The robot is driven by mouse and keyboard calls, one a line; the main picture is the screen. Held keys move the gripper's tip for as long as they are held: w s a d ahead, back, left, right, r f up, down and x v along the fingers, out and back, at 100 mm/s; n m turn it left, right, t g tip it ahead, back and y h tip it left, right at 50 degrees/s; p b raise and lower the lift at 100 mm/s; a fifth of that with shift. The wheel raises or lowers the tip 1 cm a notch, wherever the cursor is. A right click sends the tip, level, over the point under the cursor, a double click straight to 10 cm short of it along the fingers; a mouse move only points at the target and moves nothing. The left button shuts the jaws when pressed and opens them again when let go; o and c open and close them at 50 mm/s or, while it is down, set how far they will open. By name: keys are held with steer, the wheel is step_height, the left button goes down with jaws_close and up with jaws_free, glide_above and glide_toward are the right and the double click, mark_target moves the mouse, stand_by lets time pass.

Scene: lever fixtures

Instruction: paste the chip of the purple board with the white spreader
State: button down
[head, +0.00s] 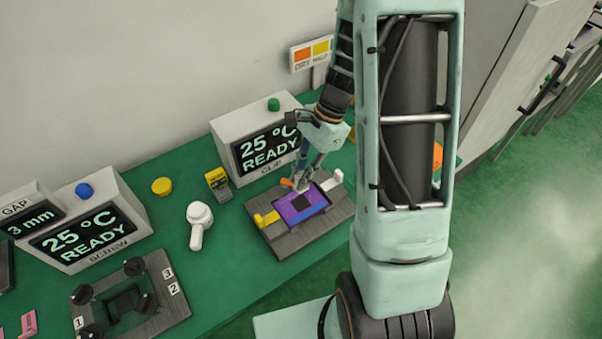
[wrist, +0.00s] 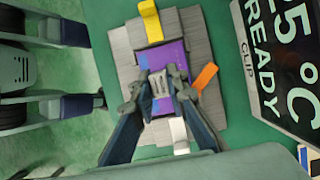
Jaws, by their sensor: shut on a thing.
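The purple board (head: 290,210) lies in a grey fixture (head: 285,246), with its dark chip (head: 302,202) visible near the middle in the head view. The board also shows in the wrist view (wrist: 176,54), where the chip is hidden behind my fingers. My gripper (head: 304,184) is low over the far side of the board, pointing down. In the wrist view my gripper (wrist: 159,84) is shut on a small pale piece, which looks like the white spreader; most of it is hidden. I cannot tell whether it touches the board.
The fixture has a yellow lever (head: 267,218), a white lever (head: 333,179) and an orange lever (wrist: 206,76) around the board. The CLIP display box (head: 230,130) stands just behind. A white round-headed object with a handle (head: 199,218) and a second fixture (head: 165,309) are left.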

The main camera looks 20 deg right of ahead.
steer(key=shift+f+b, duration=2.1)
steer(key=shift+f, duration=1.05)
steer(key=shift+f, duration=0.3)
steer(key=shift+w+d, duration=0.1)
steer(key=shift+w+d+r, duration=0.1)
steer(key=shift+w+d, duration=0.15)
steer(key=shift+d, duration=0.1)
steer(key=shift+s+a, duration=0.15)
steer(key=shift+a, duration=0.35)
steer(key=shift+s+a, duration=0.15)
steer(key=shift+a, duration=0.35)
steer(key=shift+d, duration=0.1)
